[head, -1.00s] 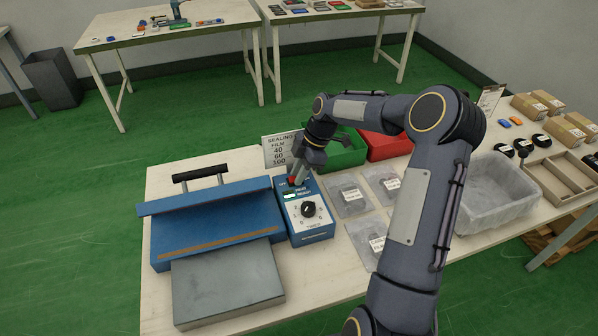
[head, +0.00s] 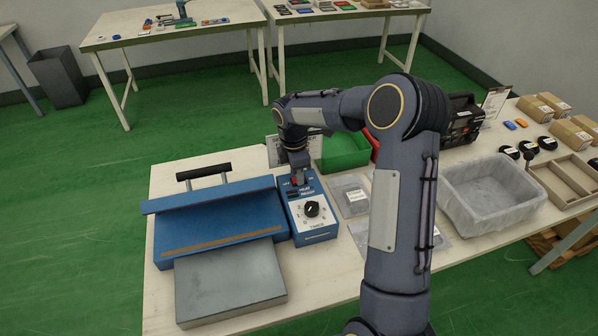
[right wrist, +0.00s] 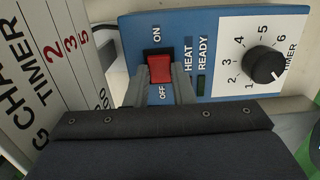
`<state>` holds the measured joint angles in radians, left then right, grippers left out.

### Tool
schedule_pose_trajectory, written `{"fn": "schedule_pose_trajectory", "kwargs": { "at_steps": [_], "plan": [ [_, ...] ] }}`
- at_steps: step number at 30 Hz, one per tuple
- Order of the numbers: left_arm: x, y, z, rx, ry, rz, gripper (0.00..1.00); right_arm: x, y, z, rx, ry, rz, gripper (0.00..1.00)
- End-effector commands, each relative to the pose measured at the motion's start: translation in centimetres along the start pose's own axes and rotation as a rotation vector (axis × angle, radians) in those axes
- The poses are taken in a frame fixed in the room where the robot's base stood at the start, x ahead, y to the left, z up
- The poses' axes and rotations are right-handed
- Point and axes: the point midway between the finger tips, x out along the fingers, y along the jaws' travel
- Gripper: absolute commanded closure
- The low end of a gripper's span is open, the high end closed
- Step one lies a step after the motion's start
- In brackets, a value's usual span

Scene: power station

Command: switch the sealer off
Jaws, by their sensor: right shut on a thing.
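The blue sealer (head: 215,222) stands on the pale table, with its control box (head: 313,232) on its right side. In the right wrist view, the red rocker switch (right wrist: 160,70) sits between the ON and OFF labels. My right gripper (right wrist: 162,75) has its two fingers on either side of the switch, shut on it. The head view shows my right gripper (head: 298,180) at the far end of the box, partly covering the switch. The HEAT READY lamp (right wrist: 201,86) looks dark green and unlit. Which way the rocker is tipped is unclear. My left gripper is out of view.
The black timer knob (right wrist: 265,64) is beside the lamp. A sign (right wrist: 55,75) stands close behind the box. A green bin (head: 345,152), film packets and a lined grey tub (head: 490,195) are to the right, partly behind my right arm.

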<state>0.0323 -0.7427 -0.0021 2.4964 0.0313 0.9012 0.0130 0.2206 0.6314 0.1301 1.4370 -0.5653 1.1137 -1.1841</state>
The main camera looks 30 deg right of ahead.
Motion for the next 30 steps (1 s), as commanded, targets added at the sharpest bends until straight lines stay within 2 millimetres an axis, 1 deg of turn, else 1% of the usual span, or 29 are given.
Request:
{"fn": "schedule_pose_trajectory", "kwargs": {
  "at_steps": [4, 5, 9, 10, 17, 20, 23, 30],
  "plan": [
    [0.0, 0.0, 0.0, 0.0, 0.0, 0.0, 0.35, 0.0, 0.0, 0.1, 0.001, 0.0, -0.001, 1.0],
    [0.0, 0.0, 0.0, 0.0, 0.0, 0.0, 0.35, 0.0, 0.0, 0.1, 0.001, 0.0, -0.001, 0.77],
    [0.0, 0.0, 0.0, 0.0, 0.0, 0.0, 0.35, 0.0, 0.0, 0.1, 0.001, 0.001, -0.001, 0.59],
    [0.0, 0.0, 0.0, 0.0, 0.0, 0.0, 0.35, 0.0, 0.0, 0.1, 0.001, 0.001, -0.001, 0.56],
    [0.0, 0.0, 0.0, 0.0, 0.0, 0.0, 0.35, 0.0, 0.0, 0.0, 0.0, 0.002, 0.0, 0.56],
    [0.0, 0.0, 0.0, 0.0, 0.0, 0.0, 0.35, -0.5, 0.1, 0.0, 0.0, 0.003, 0.002, 0.56],
    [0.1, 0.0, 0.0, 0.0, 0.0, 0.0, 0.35, -1.8, 0.1, 0.0, 0.001, 0.003, 0.005, 0.56],
    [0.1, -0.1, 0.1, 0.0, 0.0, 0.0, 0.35, -5.8, 0.1, 0.0, 0.0, 0.003, 0.004, 0.56]
  ]
}}
